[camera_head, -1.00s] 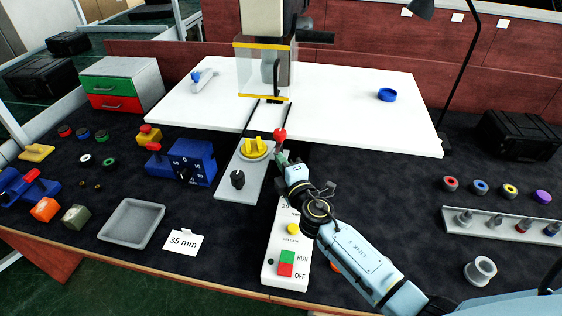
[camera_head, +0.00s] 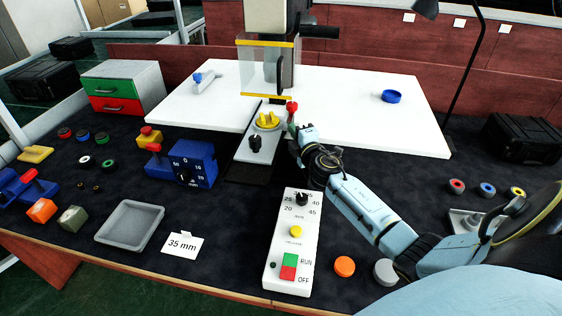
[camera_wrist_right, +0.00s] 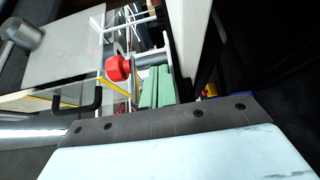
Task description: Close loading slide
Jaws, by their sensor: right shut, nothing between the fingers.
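The loading slide (camera_head: 246,153) is a grey plate carrying a round yellow clamp (camera_head: 267,120) and a black knob (camera_head: 255,142). My right gripper (camera_head: 293,128) is shut and empty at the slide's right side, just below the red knob. Its green fingers (camera_wrist_right: 157,88) are beside the red knob; I cannot tell whether they touch. My left gripper is not in view.
A control box (camera_head: 290,250) with a dial and RUN/OFF buttons stands in front of the slide. A blue gauge block (camera_head: 182,163), a grey tray (camera_head: 131,225) and a "35 mm" card (camera_head: 182,244) lie left. An orange disc (camera_head: 344,266) lies near my right arm.

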